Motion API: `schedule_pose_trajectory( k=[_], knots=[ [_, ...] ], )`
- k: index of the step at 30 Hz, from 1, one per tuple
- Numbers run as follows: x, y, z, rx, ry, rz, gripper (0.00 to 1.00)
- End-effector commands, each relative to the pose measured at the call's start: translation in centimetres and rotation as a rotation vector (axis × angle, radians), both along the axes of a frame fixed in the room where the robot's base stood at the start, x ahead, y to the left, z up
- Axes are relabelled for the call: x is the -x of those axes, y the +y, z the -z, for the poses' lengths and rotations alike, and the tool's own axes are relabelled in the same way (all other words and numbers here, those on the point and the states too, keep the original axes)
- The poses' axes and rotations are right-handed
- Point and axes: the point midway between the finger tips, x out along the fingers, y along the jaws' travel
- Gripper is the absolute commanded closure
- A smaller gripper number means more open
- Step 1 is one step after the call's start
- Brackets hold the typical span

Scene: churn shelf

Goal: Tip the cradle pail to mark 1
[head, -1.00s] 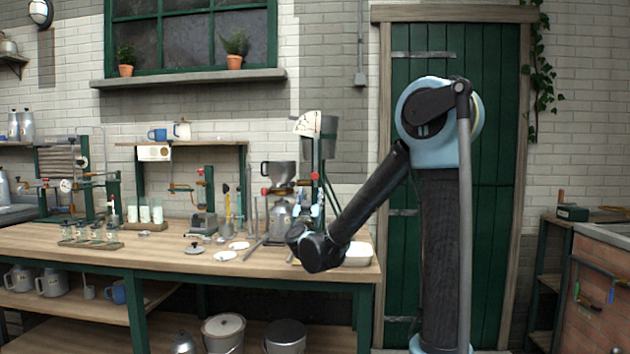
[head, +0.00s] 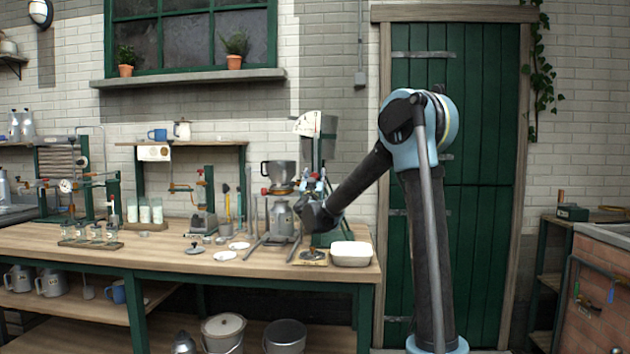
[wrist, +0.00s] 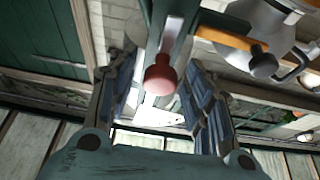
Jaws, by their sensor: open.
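The cradle pail (head: 327,125) is a grey pail in a green stand at the right end of the workbench, with a pale marked plate (head: 308,124) on its left side. The marks are too small to read, and the pail looks roughly upright. My gripper (head: 316,182) is below the pail, in front of the stand, and hides part of it. In the wrist view my gripper (wrist: 162,100) is open, with a red knob (wrist: 160,76) on a green and grey bar between its two blue fingers. I cannot tell whether either finger touches the knob.
A grey hopper machine (head: 280,175) stands close left of my gripper. A white tray (head: 351,254) sits at the right end of the workbench (head: 190,268).

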Motion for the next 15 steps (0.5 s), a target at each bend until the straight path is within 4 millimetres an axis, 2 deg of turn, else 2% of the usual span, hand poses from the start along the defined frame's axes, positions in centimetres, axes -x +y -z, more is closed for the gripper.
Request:
schedule_pose_trajectory(
  k=[11, 12, 15],
  knots=[
    [-0.55, -0.04, -0.21, 0.000, 0.000, 0.000, 0.54],
    [-0.54, -0.03, -0.21, 0.000, 0.000, 0.000, 0.58],
    [-0.54, -0.03, -0.21, 0.000, 0.000, 0.000, 0.81]
  ],
)
